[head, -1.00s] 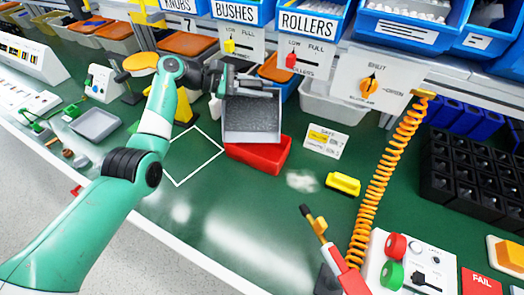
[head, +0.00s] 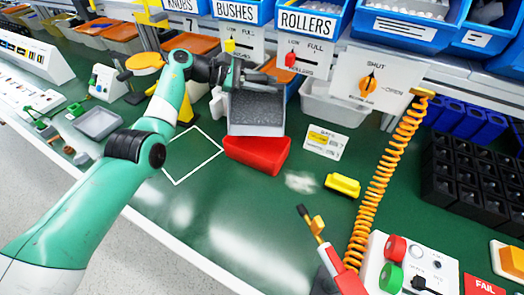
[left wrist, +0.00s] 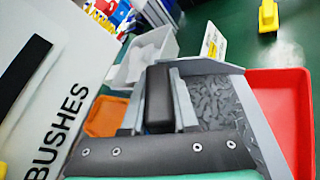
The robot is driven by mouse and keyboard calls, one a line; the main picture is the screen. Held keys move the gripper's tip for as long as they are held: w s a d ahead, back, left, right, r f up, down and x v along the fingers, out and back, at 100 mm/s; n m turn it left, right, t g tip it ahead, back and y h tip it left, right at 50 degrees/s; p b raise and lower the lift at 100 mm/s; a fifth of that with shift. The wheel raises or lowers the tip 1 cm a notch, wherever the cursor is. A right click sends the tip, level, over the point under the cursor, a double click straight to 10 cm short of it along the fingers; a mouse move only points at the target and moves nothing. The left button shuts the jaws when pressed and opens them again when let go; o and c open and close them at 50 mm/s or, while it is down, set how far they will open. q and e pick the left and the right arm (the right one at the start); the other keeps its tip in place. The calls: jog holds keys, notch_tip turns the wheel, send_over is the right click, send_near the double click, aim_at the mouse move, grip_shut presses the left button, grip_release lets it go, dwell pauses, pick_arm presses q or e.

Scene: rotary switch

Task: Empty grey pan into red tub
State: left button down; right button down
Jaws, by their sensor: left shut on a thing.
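My left gripper (head: 243,76) is shut on the grey pan (head: 257,112) at its far edge. The pan is above the back part of the red tub (head: 257,154), and its near edge overlaps the tub in the head view. It looks tilted down toward the tub. In the left wrist view, the pan (left wrist: 247,110) shows a dark, lumpy surface inside; I cannot tell how much is loose contents. The red tub (left wrist: 292,92) lies beside and beyond it there. My right gripper is not in view.
A white bin (head: 334,103) and blue labelled bins (head: 309,17) stand behind. A white outlined square (head: 192,155) is bare, left of the tub. A yellow block (head: 342,185) and a coiled orange hose (head: 381,170) are to the right.

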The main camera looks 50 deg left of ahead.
pick_arm(q)
jog(key=shift+w, duration=0.2)
jog(key=shift+r, duration=0.15)
jog(key=shift+s+d+r+m+p, duration=0.25)
jog(key=shift+s+r+m+p, duration=0.05)
jog(key=shift+s+d, duration=0.1)
dwell(0.6)
jog(key=shift+s+d+r+m+t+y, duration=0.3)
jog(key=shift+s+d+m, duration=0.05)
jog(key=shift+d+m, duration=0.05)
jog(key=shift+s, duration=0.1)
jog(key=shift+s+d+r+m+t, duration=0.3)
jog(key=shift+d+m, duration=0.1)
dwell(0.3)
